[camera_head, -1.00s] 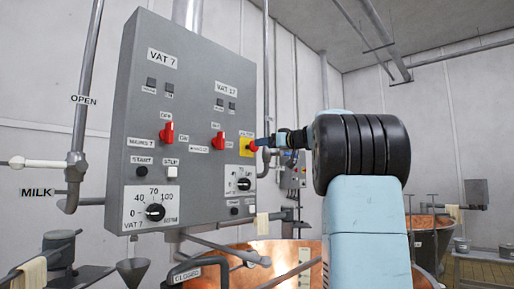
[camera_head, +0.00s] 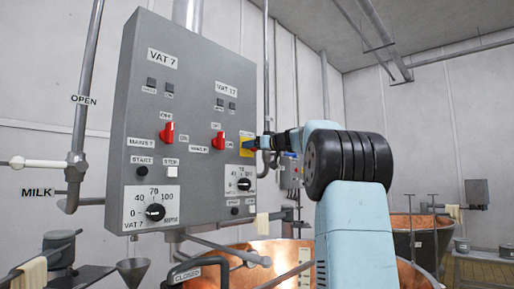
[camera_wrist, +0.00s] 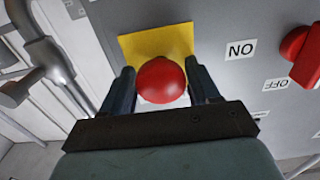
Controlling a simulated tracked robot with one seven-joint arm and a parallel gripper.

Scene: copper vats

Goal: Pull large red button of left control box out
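The grey control box (camera_head: 190,120) hangs at the left in the head view. The large red button (camera_wrist: 161,80) shows in the wrist view, round and in front of a yellow plate (camera_wrist: 150,43). In the head view the yellow plate (camera_head: 245,153) is at the box's right edge, and my gripper hides most or all of the button. My gripper (camera_wrist: 163,82) is open in the wrist view, with one finger on each side of the button. Small gaps show between the fingers and the button. My gripper (camera_head: 258,143) is close to the box face in the head view.
Red rotary switches (camera_head: 167,132) (camera_head: 219,140) sit on the box left of the yellow plate. A dial (camera_head: 243,184) is just below it. Copper vats (camera_head: 275,257) stand below, and a pipe (camera_head: 266,80) runs vertically beside the box's right edge.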

